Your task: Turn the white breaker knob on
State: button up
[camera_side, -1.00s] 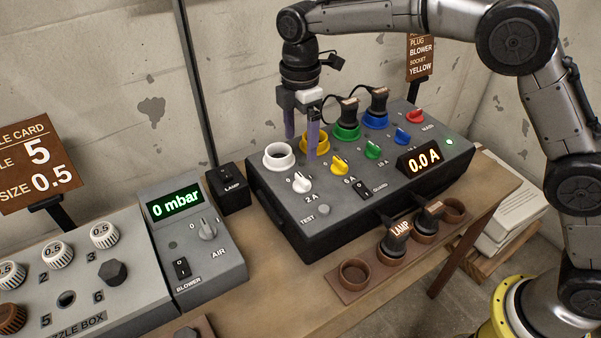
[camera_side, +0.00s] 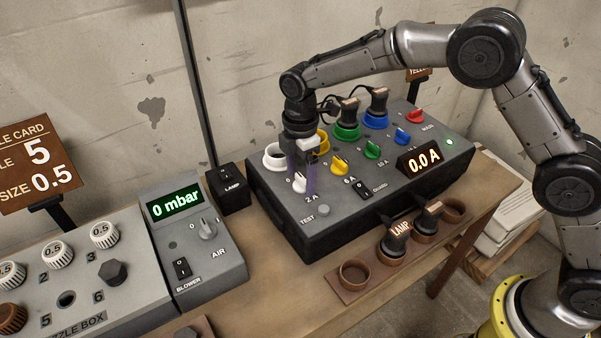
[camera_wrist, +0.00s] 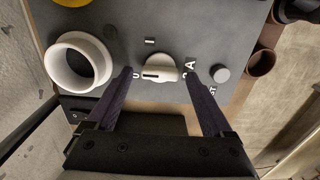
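The white breaker knob (camera_side: 299,183) sits on the sloped top of the dark grey power box (camera_side: 330,225), below the white socket (camera_side: 274,156) and above the 2 A mark. It also shows in the wrist view (camera_wrist: 160,69), with its dark pointer line toward the 0 mark. My gripper (camera_side: 303,190) is at the knob, fingers pointing down. In the wrist view its two purple fingers (camera_wrist: 160,78) stand apart on either side of the knob, with a visible gap to it. The gripper is open and empty. Exact fingertip height is hard to tell.
The display (camera_side: 424,160) reads 0.0 A. The guard switch (camera_side: 363,189) and test button (camera_side: 323,210) lie close by. Black plugs fill the green and blue sockets.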

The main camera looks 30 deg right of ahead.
jog(key=c, duration=1.2)
jog(key=shift+c, duration=0.2)
jog(key=m, duration=0.4)
jog(key=shift+w+m, duration=0.1)
jog(key=shift+m, duration=0.3)
jog(key=m, duration=0.4)
jog(key=shift+r, duration=0.1)
jog(key=m, duration=0.5)
jog(key=shift+w+d, duration=0.1)
jog(key=shift+d, duration=0.05)
jog(key=shift+m, duration=2)
